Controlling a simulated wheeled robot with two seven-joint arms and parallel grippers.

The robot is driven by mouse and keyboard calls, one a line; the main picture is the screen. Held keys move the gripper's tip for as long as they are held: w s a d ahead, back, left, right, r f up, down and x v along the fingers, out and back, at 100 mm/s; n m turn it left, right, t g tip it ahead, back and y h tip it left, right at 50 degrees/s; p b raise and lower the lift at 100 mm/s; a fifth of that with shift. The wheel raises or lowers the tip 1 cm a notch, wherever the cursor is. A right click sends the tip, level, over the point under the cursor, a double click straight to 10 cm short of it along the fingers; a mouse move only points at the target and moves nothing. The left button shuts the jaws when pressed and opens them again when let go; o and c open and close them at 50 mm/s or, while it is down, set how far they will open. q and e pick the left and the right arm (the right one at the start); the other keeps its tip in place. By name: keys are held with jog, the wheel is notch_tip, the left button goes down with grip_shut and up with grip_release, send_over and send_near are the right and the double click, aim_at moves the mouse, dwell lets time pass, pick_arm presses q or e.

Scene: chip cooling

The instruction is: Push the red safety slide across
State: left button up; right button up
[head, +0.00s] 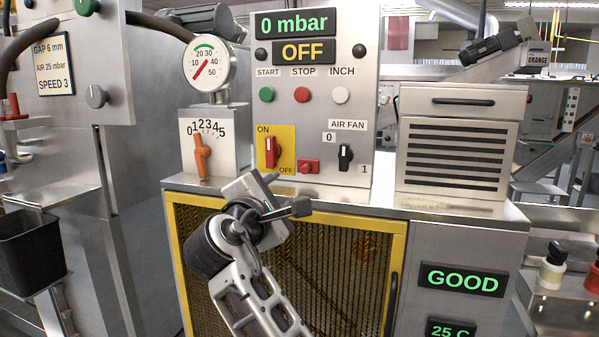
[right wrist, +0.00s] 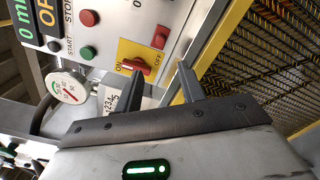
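The red safety slide (head: 308,167) is a small red block low on the steel control panel, right of the yellow ON/OFF plate. In the right wrist view the slide (right wrist: 160,37) shows beyond the gap between the fingertips. My right gripper (head: 286,194) is in front of the panel's lower edge, below the slide. In the right wrist view its two fingers (right wrist: 160,71) are apart with nothing between them. The fingertips appear clear of the slide. I cannot tell the slide's end position. My left gripper is not in view.
The red rotary switch (head: 270,152) is close left of the slide, with its handle upright. The black air fan knob (head: 345,157) is to the right. An orange lever (head: 201,155) stands further left. A yellow-framed mesh guard (head: 398,262) is below. The display (head: 304,52) reads OFF.

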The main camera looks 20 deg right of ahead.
aim_at(304, 170)
jog(key=p+x, duration=0.2)
jog(key=x, duration=1.2)
